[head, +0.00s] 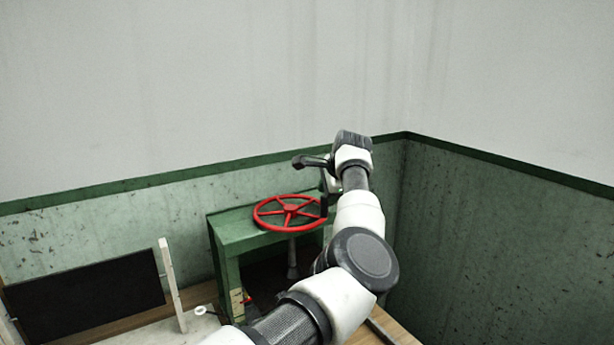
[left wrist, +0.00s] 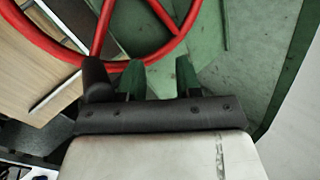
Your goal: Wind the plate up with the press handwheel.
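The red spoked handwheel (head: 290,197) lies flat on top of the green press frame (head: 230,229). A dark upright grip (head: 324,206) shows at its right rim. A screw (head: 292,262) runs down below the wheel; the plate cannot be made out clearly in the shadow under it. My left gripper (head: 308,161) is above the wheel's far right side. In the left wrist view the fingers of my left gripper (left wrist: 160,80) stand apart with nothing between them. A dark grip (left wrist: 97,80) is left of them, by the red rim (left wrist: 40,38). My right gripper is out of view.
A black panel (head: 85,297) with a pale post (head: 172,285) stands left of the press. Green and grey walls (head: 500,225) close in behind and to the right. My arm covers the press's right side. The space above the wheel's left side is free.

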